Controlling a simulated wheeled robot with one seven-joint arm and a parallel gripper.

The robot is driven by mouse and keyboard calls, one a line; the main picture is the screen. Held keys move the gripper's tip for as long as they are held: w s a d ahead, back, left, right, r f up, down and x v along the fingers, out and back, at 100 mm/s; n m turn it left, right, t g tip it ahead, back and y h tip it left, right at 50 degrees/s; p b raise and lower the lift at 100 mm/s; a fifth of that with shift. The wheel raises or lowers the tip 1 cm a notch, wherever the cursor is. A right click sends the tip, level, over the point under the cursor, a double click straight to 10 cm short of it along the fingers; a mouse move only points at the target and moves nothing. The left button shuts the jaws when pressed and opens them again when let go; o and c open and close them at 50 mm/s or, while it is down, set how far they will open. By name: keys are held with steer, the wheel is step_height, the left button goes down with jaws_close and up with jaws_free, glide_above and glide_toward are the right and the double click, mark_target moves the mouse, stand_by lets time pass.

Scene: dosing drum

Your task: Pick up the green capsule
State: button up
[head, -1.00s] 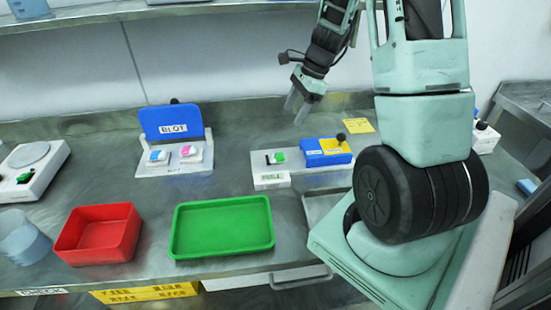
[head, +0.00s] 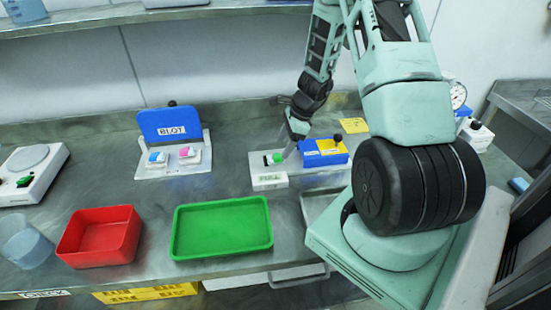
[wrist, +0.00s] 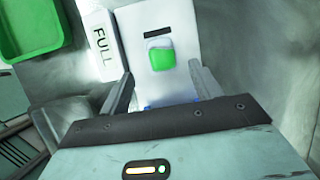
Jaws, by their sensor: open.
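The green capsule (head: 275,158) lies on the white plate of a small station behind the green tray. In the wrist view my gripper (wrist: 161,72) is open, with one finger to each side of the capsule's line. The capsule lies just beyond the fingertips, and neither finger appears to touch it.
A blue block (head: 325,152) with a black knob stands on the same station, right of my gripper. The green tray (head: 222,252), red tray (head: 72,254) and BLOT stand (head: 172,125) are further left.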

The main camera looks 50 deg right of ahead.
mark_target(277, 156)
steer(key=shift+w+p+x, duration=0.2)
steer(key=shift+p+x, duration=0.5)
steer(key=shift+x, duration=1.75)
steer(key=c, duration=1)
